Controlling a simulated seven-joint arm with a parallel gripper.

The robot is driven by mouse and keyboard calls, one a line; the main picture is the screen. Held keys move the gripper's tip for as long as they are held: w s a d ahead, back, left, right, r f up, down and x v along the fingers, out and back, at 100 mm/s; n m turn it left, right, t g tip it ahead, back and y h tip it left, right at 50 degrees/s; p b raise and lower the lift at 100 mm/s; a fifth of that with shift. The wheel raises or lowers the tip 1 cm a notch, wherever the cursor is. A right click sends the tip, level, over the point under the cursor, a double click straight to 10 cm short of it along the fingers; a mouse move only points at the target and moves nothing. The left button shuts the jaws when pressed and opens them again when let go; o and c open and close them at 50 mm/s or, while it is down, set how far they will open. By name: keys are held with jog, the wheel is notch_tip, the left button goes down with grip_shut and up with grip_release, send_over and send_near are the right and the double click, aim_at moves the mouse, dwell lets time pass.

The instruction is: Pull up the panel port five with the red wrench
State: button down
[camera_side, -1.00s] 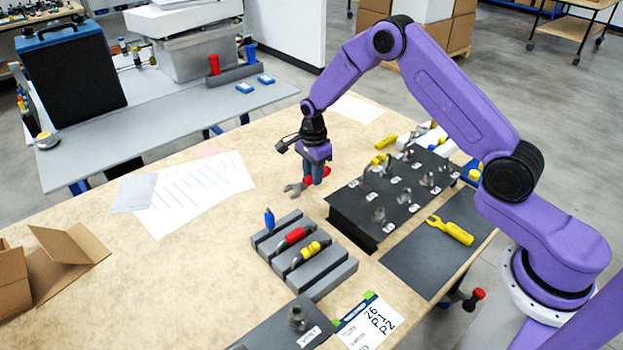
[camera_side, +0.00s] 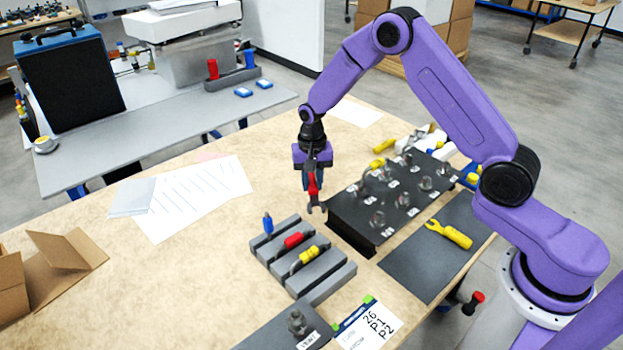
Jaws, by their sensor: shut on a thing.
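My gripper (camera_side: 312,176) is shut on the red wrench (camera_side: 313,187) and holds it above the table. The wrench's grey open jaw (camera_side: 316,207) points toward the camera, just left of the black port panel. The black panel (camera_side: 349,228) carries several metal ports with small white labels. The label numbers are too small to read, so I cannot tell which is port five. The wrench is apart from the ports.
A grey rack (camera_side: 337,280) in front holds blue, red and yellow handled tools. A yellow wrench (camera_side: 449,234) lies on a dark mat (camera_side: 412,268) right of the panel. A fitting (camera_side: 297,322) stands on a dark plate by a label card (camera_side: 365,326).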

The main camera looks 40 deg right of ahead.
aim_at(324, 206)
jog(key=n, duration=0.2)
jog(key=s+n, duration=0.1)
jog(key=n, duration=0.1)
jog(key=s+a+r+n, duration=0.1)
jog(key=n, duration=0.1)
jog(key=shift+a+n, duration=0.1)
jog(key=shift+n, duration=0.2)
jog(key=n, duration=0.1)
jog(key=s+n, duration=0.1)
jog(key=n, duration=0.1)
jog(key=r+n, duration=0.1)
jog(key=n, duration=0.1)
jog(key=shift+s+a, duration=0.2)
jog(key=shift+a, duration=0.2)
jog(key=n, duration=0.1)
jog(key=s+n, duration=0.1)
jog(key=n, duration=0.3)
jog(key=shift+s+a+r, duration=0.25)
jog(key=shift+s+a, duration=0.05)
jog(key=shift+a, duration=0.05)
jog(key=n, duration=0.2)
jog(key=s+n, duration=0.1)
jog(key=n, duration=0.1)
jog(key=s+n, duration=0.1)
jog(key=n, duration=0.1)
jog(key=shift+a+r+n, duration=0.35)
jog(key=shift+r+n, duration=0.05)
